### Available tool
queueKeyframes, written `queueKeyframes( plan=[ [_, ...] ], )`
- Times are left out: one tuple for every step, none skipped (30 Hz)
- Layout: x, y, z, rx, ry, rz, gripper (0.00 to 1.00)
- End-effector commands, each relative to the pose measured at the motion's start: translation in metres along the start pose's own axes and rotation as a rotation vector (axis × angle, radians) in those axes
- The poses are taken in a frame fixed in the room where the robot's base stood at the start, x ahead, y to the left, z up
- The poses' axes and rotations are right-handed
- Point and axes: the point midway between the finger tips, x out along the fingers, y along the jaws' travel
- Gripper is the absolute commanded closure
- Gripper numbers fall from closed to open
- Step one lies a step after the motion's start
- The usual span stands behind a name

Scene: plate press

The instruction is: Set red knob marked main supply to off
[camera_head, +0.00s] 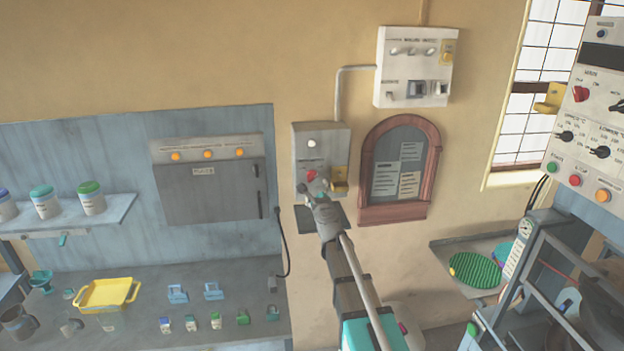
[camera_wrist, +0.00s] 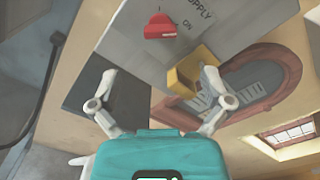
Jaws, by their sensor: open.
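The red knob (camera_wrist: 160,26) sits on a grey wall box (camera_wrist: 200,40) in the wrist view, with the word "SUPPLY" and an "ON" mark lettered beside it. In the head view the red knob (camera_head: 311,175) shows on the lower half of the box (camera_head: 322,138), just above my gripper (camera_head: 316,192). In the wrist view my gripper (camera_wrist: 160,98) is open, its two fingers wide apart with nothing between them. The knob lies beyond the fingertips and does not touch them. I cannot tell exactly which mark the knob points to.
A yellow part (camera_head: 340,180) sticks out of the box right of the knob; it also shows near my right finger in the wrist view (camera_wrist: 188,76). A brown-framed notice board (camera_head: 432,170) hangs to the right. A switch box (camera_head: 415,67) is above. A control panel (camera_head: 590,130) stands far right.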

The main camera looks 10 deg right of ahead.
Motion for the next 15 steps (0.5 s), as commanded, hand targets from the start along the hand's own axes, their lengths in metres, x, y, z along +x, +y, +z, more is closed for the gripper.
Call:
queueKeyframes(
  plan=[
    [0.013, 0.000, 0.000, -0.001, 0.000, 0.000, 0.01],
    [0.017, 0.000, 0.000, -0.001, 0.000, 0.000, 0.01],
    [0.024, 0.000, 0.000, -0.001, 0.000, 0.000, 0.01],
    [0.028, 0.000, 0.000, 0.000, 0.000, 0.000, 0.01],
    [0.033, 0.000, 0.000, 0.000, 0.000, 0.000, 0.01],
    [0.039, 0.000, 0.000, 0.000, 0.000, 0.000, 0.01],
    [0.044, 0.000, 0.000, 0.000, 0.000, 0.000, 0.01],
    [0.048, -0.001, 0.000, 0.000, 0.001, 0.000, 0.01],
    [0.054, -0.001, -0.001, 0.000, 0.001, -0.001, 0.01],
    [0.059, -0.001, -0.001, 0.000, 0.001, -0.001, 0.01],
    [0.063, -0.001, -0.001, -0.001, 0.001, -0.001, 0.01],
    [0.068, -0.001, -0.001, -0.001, 0.001, -0.001, 0.01],
    [0.071, -0.001, -0.001, -0.001, 0.001, -0.001, 0.01],
    [0.075, -0.001, -0.001, 0.000, 0.001, -0.001, 0.01],
    [0.079, -0.001, -0.001, 0.000, 0.001, -0.001, 0.01]
  ],
)
